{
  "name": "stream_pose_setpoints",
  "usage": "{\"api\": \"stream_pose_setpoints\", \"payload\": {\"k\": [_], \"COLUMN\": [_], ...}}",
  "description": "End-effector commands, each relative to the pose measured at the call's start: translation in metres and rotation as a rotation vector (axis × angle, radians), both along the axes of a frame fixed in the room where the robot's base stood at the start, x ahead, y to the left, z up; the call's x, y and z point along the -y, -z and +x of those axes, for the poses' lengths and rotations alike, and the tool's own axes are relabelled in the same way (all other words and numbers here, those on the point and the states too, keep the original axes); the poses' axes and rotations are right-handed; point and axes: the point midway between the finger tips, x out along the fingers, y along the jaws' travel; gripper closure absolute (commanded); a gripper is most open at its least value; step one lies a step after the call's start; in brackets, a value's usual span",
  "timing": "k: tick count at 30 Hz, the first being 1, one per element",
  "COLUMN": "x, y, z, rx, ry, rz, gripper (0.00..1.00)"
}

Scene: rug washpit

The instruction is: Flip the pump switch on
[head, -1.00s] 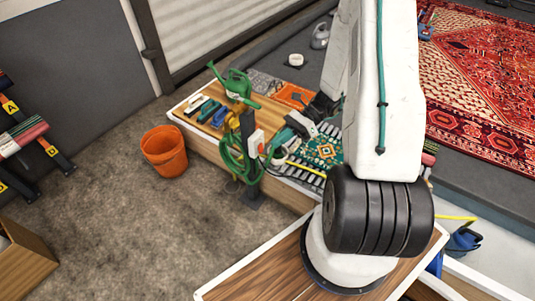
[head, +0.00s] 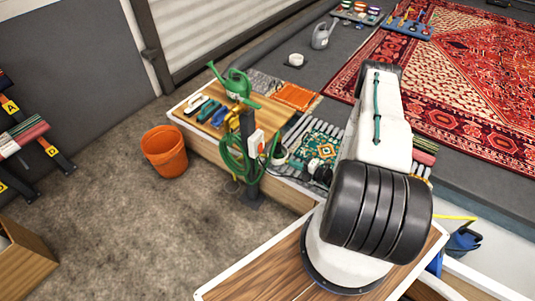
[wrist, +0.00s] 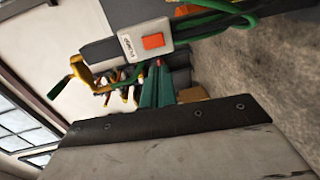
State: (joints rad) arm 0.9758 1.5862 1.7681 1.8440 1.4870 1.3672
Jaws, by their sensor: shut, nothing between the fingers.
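The pump switch (head: 256,141) is a white box with an orange-red rocker, fixed on a dark post beside the wooden bench. In the wrist view the switch (wrist: 147,42) is near the top, lettered PUMP, its rocker uncovered. I cannot tell which way the rocker is tipped. My gripper (wrist: 157,66) shows there as two teal fingers close together, shut and empty, their tips just below the box in the picture. In the head view my gripper (head: 307,168) is to the right of the switch, apart from it, and partly hidden by my arm.
A coiled green hose (head: 234,163) hangs on the post below the switch. A green watering can (head: 238,85) and brushes (head: 207,108) stand on the bench. An orange bucket (head: 165,152) is on the floor at left. Open floor lies in front of the post.

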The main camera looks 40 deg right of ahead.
Motion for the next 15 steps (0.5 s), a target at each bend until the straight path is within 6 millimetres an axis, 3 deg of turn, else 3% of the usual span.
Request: {"api": "stream_pose_setpoints", "payload": {"k": [8, 15], "x": [-0.002, -0.016], "y": [0.000, 0.006], "z": [0.004, 0.038], "rx": [0.001, 0.000], "ry": [-0.005, -0.010], "rz": [-0.002, -0.004], "gripper": [1.00, 1.00]}}
